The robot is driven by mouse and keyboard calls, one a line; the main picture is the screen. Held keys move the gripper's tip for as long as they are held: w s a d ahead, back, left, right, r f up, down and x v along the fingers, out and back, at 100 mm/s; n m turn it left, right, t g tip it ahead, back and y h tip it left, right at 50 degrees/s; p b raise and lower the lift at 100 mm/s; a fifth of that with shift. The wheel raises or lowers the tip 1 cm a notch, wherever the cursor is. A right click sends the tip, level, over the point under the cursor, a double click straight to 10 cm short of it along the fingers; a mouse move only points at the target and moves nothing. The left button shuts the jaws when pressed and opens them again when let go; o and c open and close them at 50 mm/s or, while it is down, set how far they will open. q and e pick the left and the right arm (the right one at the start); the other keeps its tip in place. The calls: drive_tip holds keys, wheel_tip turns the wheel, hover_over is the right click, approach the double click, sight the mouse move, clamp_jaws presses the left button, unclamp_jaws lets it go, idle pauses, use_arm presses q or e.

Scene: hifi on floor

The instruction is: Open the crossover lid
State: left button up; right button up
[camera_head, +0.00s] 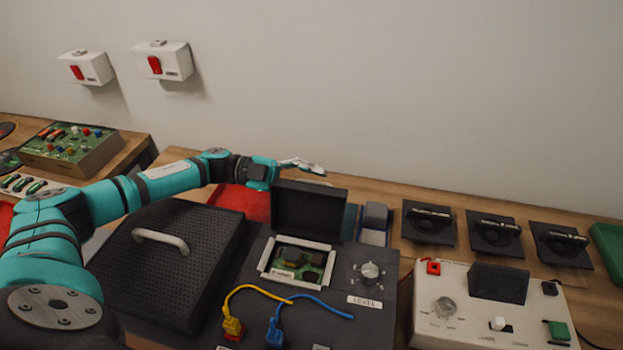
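The black crossover lid (309,208) stands raised, close to upright, at the back of an opening in the dark panel (372,318). A green circuit board (299,262) shows in the white-framed opening in front of it. My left arm comes in from the left, and my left gripper (303,166) is just above and behind the lid's upper edge, pointing right. The fingers are seen from the side, so I cannot tell whether they are apart or touch the lid. My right gripper is out of view.
A silver knob (369,272) and yellow (252,288) and blue (312,302) cables are on the panel. A black perforated cover with a handle (160,240) lies left. A white control box (490,310) and several black fan-like units (494,235) are right.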

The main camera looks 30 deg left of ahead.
sight(307, 184)
use_arm(q)
clamp_jaws()
idle(0.5)
drive_tip(key=s+r+m, duration=0.1)
drive_tip(key=m, duration=0.1)
drive_tip(key=s+d+r+m+b, duration=0.1)
drive_tip(key=s+m, duration=0.1)
drive_tip(key=shift+r, duration=0.2)
drive_tip(key=shift+a, duration=0.1)
